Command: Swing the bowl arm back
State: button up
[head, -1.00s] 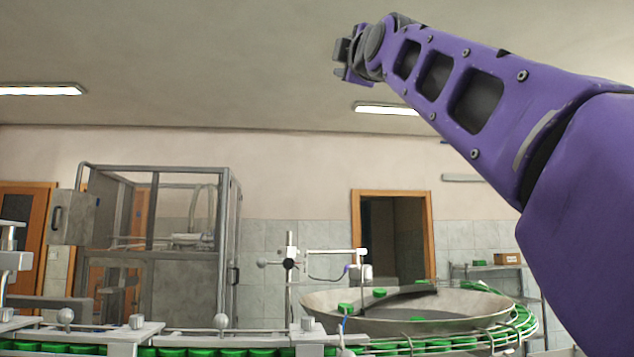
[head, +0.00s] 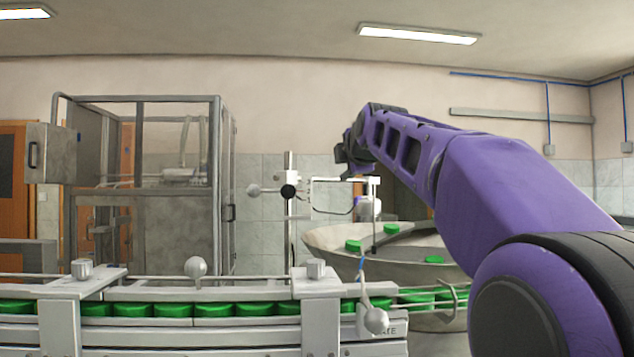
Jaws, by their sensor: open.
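The feeder bowl (head: 322,242) is a wide grey metal dish at centre right, with a few green caps (head: 353,245) in it. A post with a black knob (head: 288,191) stands at its left. From it a thin white arm (head: 330,180) reaches right to the bowl's near-left side, with a thin rod hanging down at its end. My gripper (head: 341,156) is small and dark, just above that arm's right part in the picture. It is open and appears empty. I cannot tell its distance from the arm. My purple arm hides the bowl's right side.
A conveyor (head: 200,325) with a row of green caps runs across the front, with round grey knobs (head: 195,267) above it. A framed metal cabinet (head: 140,240) stands at back left.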

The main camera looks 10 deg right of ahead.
aim_at(329, 178)
jog(key=shift+w+a+f+p, duration=0.15)
jog(key=shift+w+f+p, duration=0.3)
jog(key=shift+w+p, duration=1.6)
jog(key=shift+w+a+f+p, duration=0.1)
jog(key=shift+w+f+p, duration=0.35)
jog(key=shift+w, duration=3.15)
jog(key=shift+w+a+f+p, duration=0.15)
jog(key=shift+w+f+p, duration=0.7)
jog(key=shift+w, duration=2)
jog(key=shift+r+p, duration=0.3)
jog(key=shift+r, duration=0.05)
grip_shut()
